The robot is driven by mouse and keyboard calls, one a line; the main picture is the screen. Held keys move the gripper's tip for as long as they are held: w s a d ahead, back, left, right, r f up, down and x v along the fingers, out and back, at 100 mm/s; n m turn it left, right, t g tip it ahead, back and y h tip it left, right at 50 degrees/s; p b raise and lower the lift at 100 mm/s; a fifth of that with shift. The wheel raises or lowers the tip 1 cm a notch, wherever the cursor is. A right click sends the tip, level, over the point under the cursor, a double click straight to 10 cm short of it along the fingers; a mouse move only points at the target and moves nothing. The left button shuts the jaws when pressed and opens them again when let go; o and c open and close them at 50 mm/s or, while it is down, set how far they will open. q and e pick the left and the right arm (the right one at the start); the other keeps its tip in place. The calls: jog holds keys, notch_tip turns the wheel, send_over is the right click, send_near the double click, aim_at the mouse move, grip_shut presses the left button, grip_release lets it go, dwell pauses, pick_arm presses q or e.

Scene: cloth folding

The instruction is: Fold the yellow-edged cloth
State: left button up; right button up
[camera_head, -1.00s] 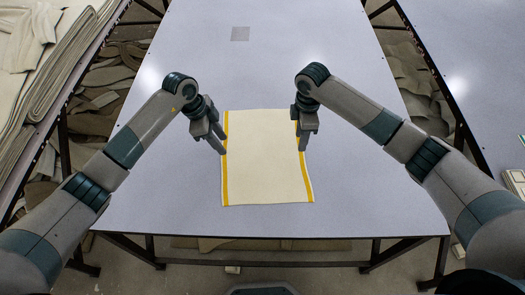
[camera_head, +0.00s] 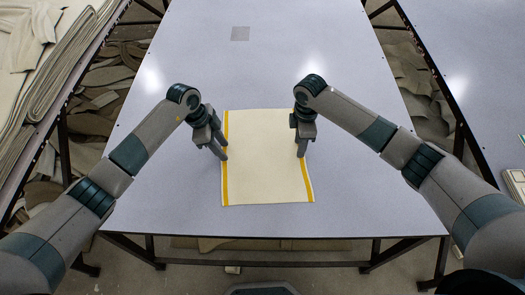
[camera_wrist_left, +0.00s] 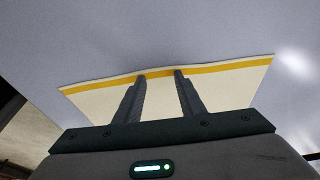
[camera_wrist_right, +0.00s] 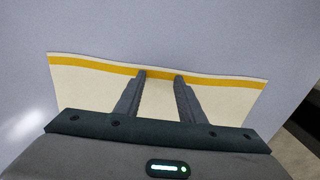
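The cream cloth (camera_head: 264,180) with yellow stripes along its left and right edges lies flat and spread out on the table. My left gripper (camera_head: 224,158) is at the cloth's left yellow edge, fingers pointing down. In the left wrist view its two fingers (camera_wrist_left: 160,76) stand apart over the yellow stripe (camera_wrist_left: 225,67). My right gripper (camera_head: 301,155) is at the right yellow edge. In the right wrist view its fingers (camera_wrist_right: 160,76) are also apart over the stripe (camera_wrist_right: 215,82). Whether the fingertips touch the cloth is unclear.
The grey-blue table (camera_head: 265,80) is clear around the cloth. Piled fabric (camera_head: 50,70) sits on a table at the left, and another table (camera_head: 485,60) stands at the right.

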pick_arm(q)
jog(key=shift+c, duration=0.5)
pick_arm(e)
jog(key=shift+c, duration=0.5)
pick_arm(q)
grip_shut()
pick_arm(e)
jog(key=shift+f, duration=0.1)
grip_shut()
